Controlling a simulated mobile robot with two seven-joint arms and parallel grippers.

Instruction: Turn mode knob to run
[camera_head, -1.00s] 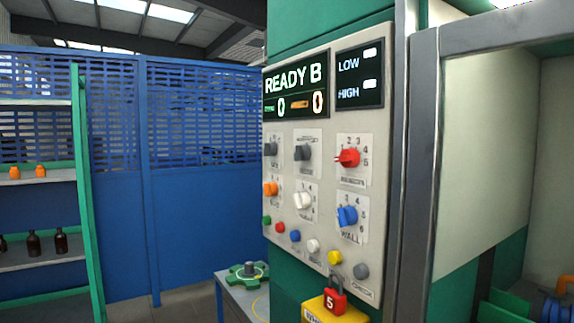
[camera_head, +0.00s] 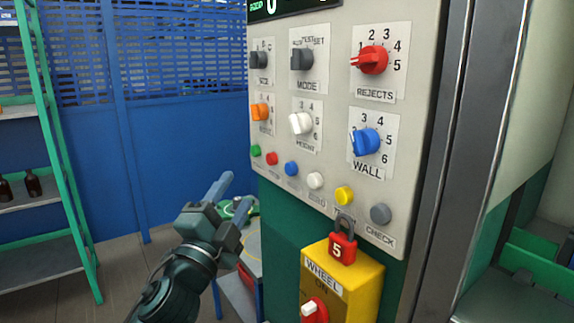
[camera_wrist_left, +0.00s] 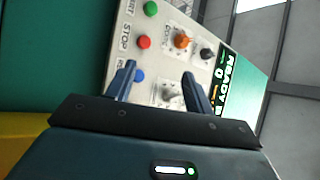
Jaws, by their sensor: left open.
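The mode knob (camera_head: 301,60) is dark grey, in the top row of the control panel, above the label MODE. Small words stand above it, one readable as SET; I cannot tell which setting it points to. My left gripper (camera_head: 240,230) is open and empty, low and left of the panel in the head view, apart from the knob. The mode knob is not clearly visible there. My right gripper is not in view.
Nearby on the panel are a dark size knob (camera_head: 259,60), an orange knob (camera_head: 260,112), a white knob (camera_head: 300,123), a red rejects knob (camera_head: 372,60) and a blue wall knob (camera_head: 366,141). Several buttons line its bottom.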

